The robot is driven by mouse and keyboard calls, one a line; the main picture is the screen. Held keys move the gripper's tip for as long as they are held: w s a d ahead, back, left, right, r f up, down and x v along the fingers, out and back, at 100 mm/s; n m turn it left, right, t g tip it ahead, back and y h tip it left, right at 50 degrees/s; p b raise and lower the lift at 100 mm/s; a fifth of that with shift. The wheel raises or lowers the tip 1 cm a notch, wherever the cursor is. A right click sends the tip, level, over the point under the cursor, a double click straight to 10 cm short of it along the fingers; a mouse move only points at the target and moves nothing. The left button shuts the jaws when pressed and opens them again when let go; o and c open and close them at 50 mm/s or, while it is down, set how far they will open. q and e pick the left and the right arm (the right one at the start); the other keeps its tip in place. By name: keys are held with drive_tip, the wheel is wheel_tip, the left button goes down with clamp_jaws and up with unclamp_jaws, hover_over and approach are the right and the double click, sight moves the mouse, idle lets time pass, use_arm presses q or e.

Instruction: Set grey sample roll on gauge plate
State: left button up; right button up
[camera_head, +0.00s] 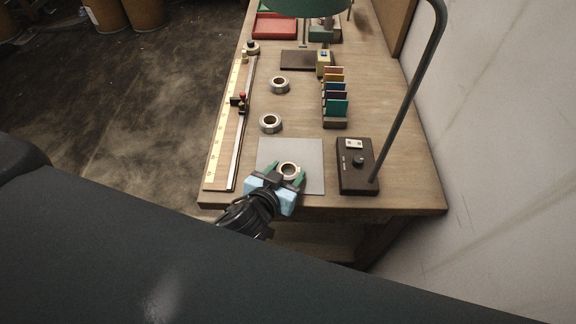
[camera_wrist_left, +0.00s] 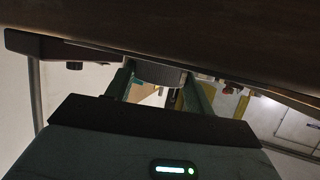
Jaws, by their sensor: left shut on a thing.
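A grey ring-shaped roll (camera_head: 289,171) with a pale core is between the green fingers of my left gripper (camera_head: 289,173). The gripper is shut on it from the front. In the left wrist view the roll's dark grey side (camera_wrist_left: 158,73) shows between the two fingers (camera_wrist_left: 160,85). The roll appears over the front part of a flat light-grey square plate (camera_head: 308,152), which looks like the gauge plate. I cannot tell whether the roll touches the plate. My right gripper is not in view.
A dark box with a knob (camera_head: 357,178) and a lamp arm is close on the right. A ruled rail (camera_head: 240,125) runs along the left. A rack of coloured cards (camera_head: 335,108) stands behind the box.

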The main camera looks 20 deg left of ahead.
use_arm(q)
drive_tip(key=shift+w+d+r, duration=0.1)
drive_tip(key=shift+w+r, duration=0.05)
drive_tip(key=shift+f, duration=0.2)
drive_tip(key=o, duration=1)
drive_tip(key=shift+r, duration=0.3)
drive_tip(key=v, duration=1.2)
drive_tip(key=shift+f, duration=0.1)
